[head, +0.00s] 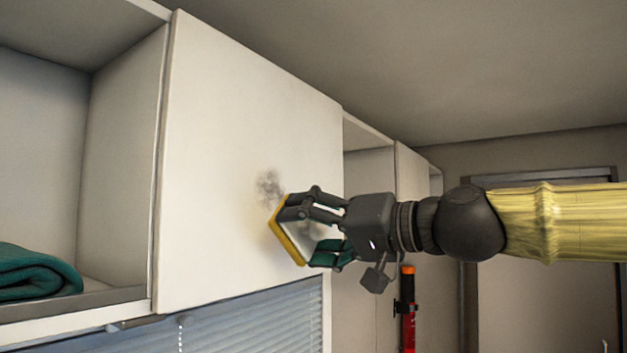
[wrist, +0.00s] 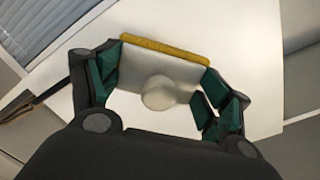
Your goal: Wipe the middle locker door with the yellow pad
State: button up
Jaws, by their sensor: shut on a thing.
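The middle locker door (head: 235,110) is a white panel, closed, in the centre of the head view. A dark grey smudge (head: 268,186) shows on it, just above and left of the pad. The yellow pad (head: 285,236) has a pale backing with a round knob, seen in the wrist view (wrist: 165,52). My gripper (head: 318,228) is shut on the pad's backing, with a finger on either side. The pad is tilted and its yellow face is at or very near the door; I cannot tell whether it touches. The pad hides part of the door behind it.
An open locker at left holds a folded green cloth (head: 38,270). A window blind (head: 240,325) lies below the door. Another open locker (head: 370,175) is to the right.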

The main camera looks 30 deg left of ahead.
send_near(269, 189)
jog(key=s+d, duration=0.1)
jog(key=s, duration=0.2)
jog(key=shift+y, duration=0.3)
jog(key=shift+a+f+p, duration=0.1)
jog(key=shift+a+p, duration=0.45)
jog(key=shift+a, duration=0.85)
jog(key=shift+a+f+p, duration=0.15)
jog(key=shift+a+p, duration=0.4)
jog(key=shift+a, duration=0.85)
jog(key=shift+w+a, duration=0.1)
jog(key=shift+a, duration=0.85)
jog(key=shift+w+d, duration=0.1)
jog(key=shift+w, duration=0.75)
jog(key=shift+w+d, duration=0.15)
jog(key=shift+w, duration=0.7)
jog(key=w, duration=0.7)
jog(key=shift+b, duration=0.35)
jog(key=shift+d, duration=0.15)
